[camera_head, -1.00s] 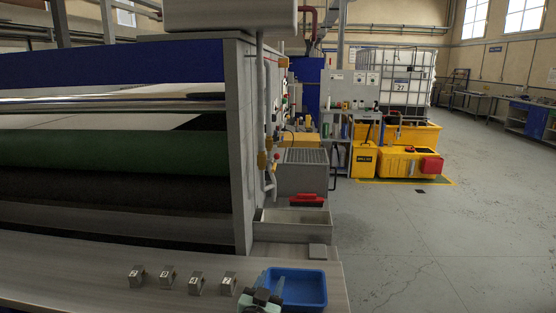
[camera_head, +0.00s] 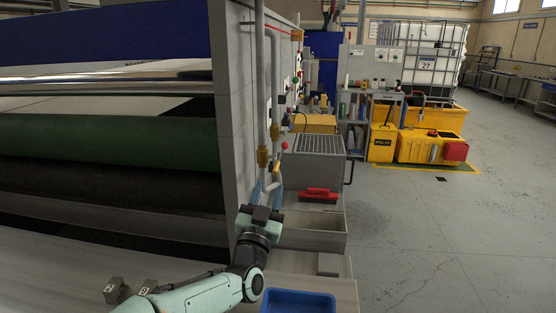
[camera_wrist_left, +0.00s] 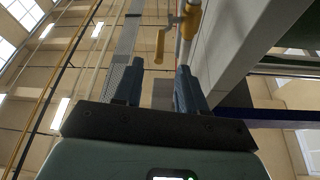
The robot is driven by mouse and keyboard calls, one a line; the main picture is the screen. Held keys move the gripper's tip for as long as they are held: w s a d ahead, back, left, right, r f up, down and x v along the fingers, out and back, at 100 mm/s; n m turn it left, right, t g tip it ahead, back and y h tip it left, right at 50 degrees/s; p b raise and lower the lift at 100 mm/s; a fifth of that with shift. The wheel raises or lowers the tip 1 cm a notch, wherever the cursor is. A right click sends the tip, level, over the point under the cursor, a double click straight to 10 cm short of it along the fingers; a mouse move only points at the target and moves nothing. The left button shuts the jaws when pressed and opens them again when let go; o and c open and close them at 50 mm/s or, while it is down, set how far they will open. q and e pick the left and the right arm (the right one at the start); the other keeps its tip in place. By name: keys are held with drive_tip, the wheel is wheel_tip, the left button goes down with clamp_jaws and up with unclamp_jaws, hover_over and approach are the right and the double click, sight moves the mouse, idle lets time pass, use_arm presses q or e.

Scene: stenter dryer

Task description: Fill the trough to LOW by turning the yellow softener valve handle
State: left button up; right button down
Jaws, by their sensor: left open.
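My left gripper (camera_head: 265,188) is raised in front of the pipes at the machine's end, open and empty, with its two fingers pointing up. In the left wrist view the yellow valve handle (camera_wrist_left: 160,44) hangs from its pipe, just beyond the gap between the fingertips (camera_wrist_left: 159,72) and apart from them. In the head view yellow fittings (camera_head: 262,156) show on the pipes just above the gripper. The grey open trough (camera_head: 318,240) stands to the right of the gripper; its liquid level cannot be read. My right gripper is not in view.
A red-handled tool (camera_head: 318,195) lies by the trough's back edge. A blue tray (camera_head: 298,301) and small metal blocks (camera_head: 114,290) are on the front ledge. The machine's grey end panel (camera_head: 232,120) stands close to the left. The floor at right is clear.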

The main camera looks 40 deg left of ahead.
sight(278, 163)
use_arm(q)
drive_tip(key=p+x, duration=0.3)
drive_tip(key=x, duration=0.7)
drive_tip(key=shift+w, duration=0.1)
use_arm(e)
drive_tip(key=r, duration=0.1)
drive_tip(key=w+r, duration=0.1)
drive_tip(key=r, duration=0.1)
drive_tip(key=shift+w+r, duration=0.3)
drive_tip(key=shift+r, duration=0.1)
use_arm(q)
drive_tip(key=shift+c, duration=0.4)
clamp_jaws()
